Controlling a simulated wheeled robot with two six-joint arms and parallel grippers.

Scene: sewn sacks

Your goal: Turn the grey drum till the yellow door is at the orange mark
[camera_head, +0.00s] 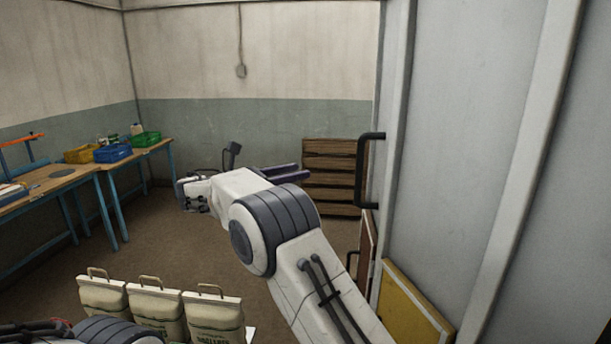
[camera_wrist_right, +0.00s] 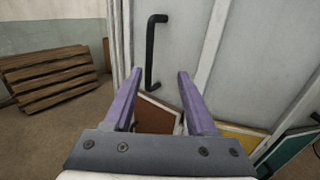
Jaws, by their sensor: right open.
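The grey drum (camera_head: 465,150) fills the right side of the head view, with upright ribs and a black bar handle (camera_head: 369,170). The yellow door (camera_head: 408,305) is low on the drum, partly behind my right arm. It also shows at the lower right of the right wrist view (camera_wrist_right: 240,139). My right gripper (camera_head: 285,172) has purple fingers, open and empty, left of the handle in the head view. In the right wrist view the handle (camera_wrist_right: 151,55) stands beyond and between the fingertips, apart from them. I see no orange mark on or beside the drum. My left gripper is not in view.
A red-brown door (camera_wrist_right: 155,116) and a teal door (camera_wrist_right: 290,152) flank the yellow one. Slatted brown wood (camera_head: 333,165) stands by the back wall. Several sacks (camera_head: 155,308) stand at the bottom. A workbench (camera_head: 50,185) with bins is at left. Floor between is clear.

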